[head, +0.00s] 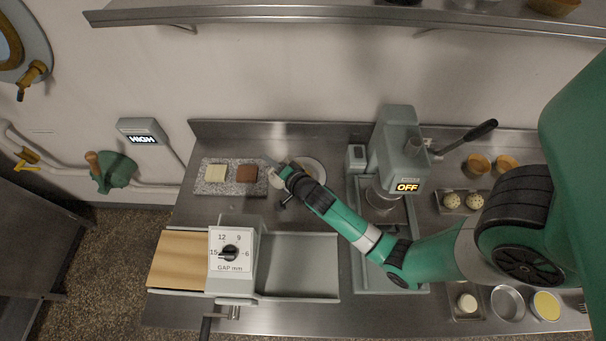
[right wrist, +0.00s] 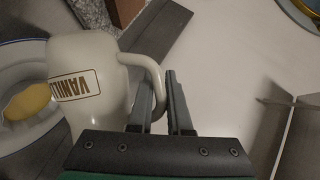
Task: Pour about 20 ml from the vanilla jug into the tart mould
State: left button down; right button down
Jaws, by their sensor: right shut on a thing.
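My right gripper (head: 277,174) is at the back of the counter, beside the stone slab. In the right wrist view, its fingers (right wrist: 168,105) are shut on the handle of the white vanilla jug (right wrist: 115,75). The jug's brown label shows; I cannot tell how far it is tilted. In the head view, the jug is small and mostly hidden by the gripper. In the right wrist view, a round blue-rimmed dish (right wrist: 28,150) with something yellow inside is partly behind the jug. My left gripper is out of view.
The stone slab (head: 215,188) holds a pale square and a brown square. A roller machine with a gap dial (head: 231,252) stands in front. A grey machine reading OFF (head: 398,150) stands to the right. Small bowls, including a yellow-filled one (head: 545,305), are at the right front.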

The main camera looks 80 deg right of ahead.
jog(key=shift+w+a+f+n+b, duration=0.2)
jog(key=shift+w+n+b, duration=0.15)
jog(key=shift+b, duration=0.2)
notch_tip(320, 180, up, 7)
jog(key=w+a+n+g+h+p, duration=0.1)
jog(key=n+p, duration=0.1)
jog(key=p, duration=0.2)
jog(key=shift+w+a+g, duration=0.3)
jog(key=w+a+r+n+g+h+p, duration=0.1)
jog(key=n+p, duration=0.1)
jog(key=p, duration=0.1)
jog(key=w+a+r+n+g+h+p, duration=0.1)
jog(key=w+a+r+n+p, duration=0.1)
jog(key=p, duration=0.2)
jog(key=shift+w+a+r, duration=0.15)
jog(key=shift+w+r, duration=0.1)
